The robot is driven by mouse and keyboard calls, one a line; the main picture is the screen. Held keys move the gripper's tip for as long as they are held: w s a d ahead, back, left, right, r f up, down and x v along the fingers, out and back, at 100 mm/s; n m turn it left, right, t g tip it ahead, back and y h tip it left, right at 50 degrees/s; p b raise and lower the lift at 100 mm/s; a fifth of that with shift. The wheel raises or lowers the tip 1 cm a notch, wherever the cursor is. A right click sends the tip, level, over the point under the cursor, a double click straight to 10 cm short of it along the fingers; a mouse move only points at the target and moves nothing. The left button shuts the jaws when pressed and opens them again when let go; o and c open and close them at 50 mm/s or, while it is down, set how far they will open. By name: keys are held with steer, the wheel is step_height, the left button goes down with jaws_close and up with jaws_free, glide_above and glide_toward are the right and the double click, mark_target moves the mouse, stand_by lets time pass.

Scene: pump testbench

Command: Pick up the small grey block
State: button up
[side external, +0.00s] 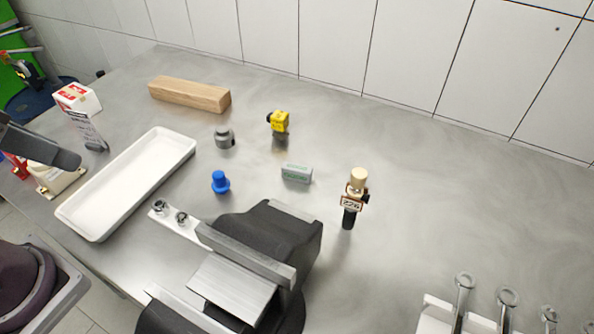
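The small grey block (296,174) lies flat on the metal table in the side external view, near the middle of the picture. Its near face has greenish marking, too small to read. It stands clear of the things around it, with nothing on top of it. I cannot make out my gripper or its fingers in this view. A dark grey rounded part comes in from the left edge, far from the block.
A blue knob-like piece (220,182) and a grey round fitting (224,137) are left of the block. A yellow-topped part (279,123) stands behind; a cream-topped, labelled part (355,190) stands right. A black vise (265,235) is in front. A white tray (75,222) lies left.

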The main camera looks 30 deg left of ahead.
steer(key=shift+o, duration=1)
